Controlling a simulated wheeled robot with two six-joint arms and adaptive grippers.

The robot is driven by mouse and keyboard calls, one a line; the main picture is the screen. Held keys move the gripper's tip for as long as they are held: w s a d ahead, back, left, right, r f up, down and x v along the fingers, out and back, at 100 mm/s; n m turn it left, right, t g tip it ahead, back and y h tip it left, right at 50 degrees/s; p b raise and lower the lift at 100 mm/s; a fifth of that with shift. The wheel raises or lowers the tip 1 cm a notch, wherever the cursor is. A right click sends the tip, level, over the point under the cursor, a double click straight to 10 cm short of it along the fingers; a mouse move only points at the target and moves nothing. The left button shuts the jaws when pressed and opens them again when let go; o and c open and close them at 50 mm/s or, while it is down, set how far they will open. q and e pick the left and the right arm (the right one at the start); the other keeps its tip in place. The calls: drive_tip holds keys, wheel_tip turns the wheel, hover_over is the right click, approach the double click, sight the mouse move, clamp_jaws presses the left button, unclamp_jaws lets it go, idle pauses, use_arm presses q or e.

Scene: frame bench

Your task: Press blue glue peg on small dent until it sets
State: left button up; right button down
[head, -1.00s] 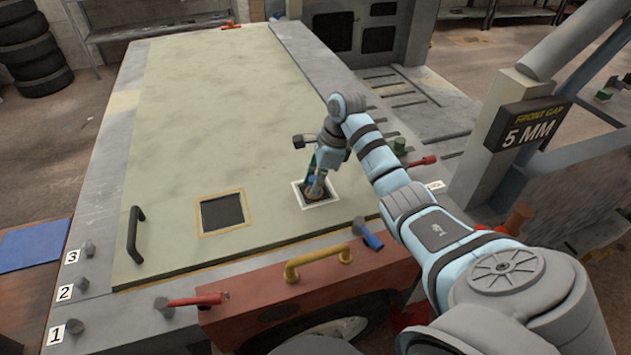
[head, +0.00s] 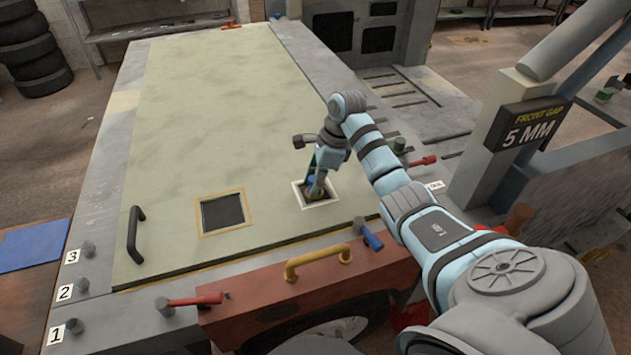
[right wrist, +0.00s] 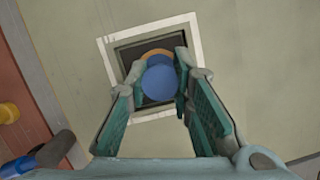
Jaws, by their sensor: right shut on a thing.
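My right gripper (head: 318,178) is shut on the blue glue peg (right wrist: 159,82), whose round blue top shows between the fingers in the right wrist view. The peg stands over the dark patch (right wrist: 128,52) inside the white square frame (head: 326,204) on the pale green panel (head: 230,100). An orange-brown rim (right wrist: 157,53) shows just behind the peg's top. The dent itself is hidden under the peg and fingers, and I cannot tell if the peg touches it. My left gripper is not in view.
A second dark patch (head: 222,211) in a tan frame lies to the left. A post with a "5 MM" sign (head: 528,125) stands at right.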

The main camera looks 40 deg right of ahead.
drive_tip(key=c, duration=1.3)
unclamp_jaws()
drive_tip(key=shift+c, duration=0.2)
drive_tip(key=v, duration=0.7)
drive_tip(key=shift+r, duration=0.2)
drive_tip(key=shift+d, duration=0.2)
